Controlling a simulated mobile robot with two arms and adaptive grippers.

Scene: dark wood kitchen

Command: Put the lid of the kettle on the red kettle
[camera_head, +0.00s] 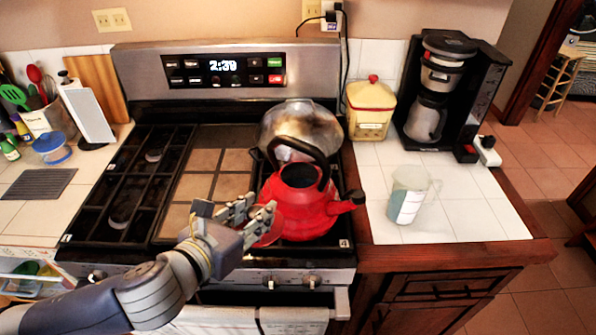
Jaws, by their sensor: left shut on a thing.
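The red kettle (312,212) stands on the right front part of the stove, with its black handle arched over the top and its black spout pointing right. Its top opening is uncovered and dark inside. My left gripper (258,218) is at the kettle's left front side. It is shut on the red lid (268,232), which shows partly behind and below the fingers, in front of the kettle body. The red of the lid and kettle overlap, so I cannot tell whether they touch. My right gripper is not in view.
A measuring cup (408,194), a yellow canister (370,110) and a coffee maker (440,90) stand on the right counter. Stove grates (130,185) lie bare on the left.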

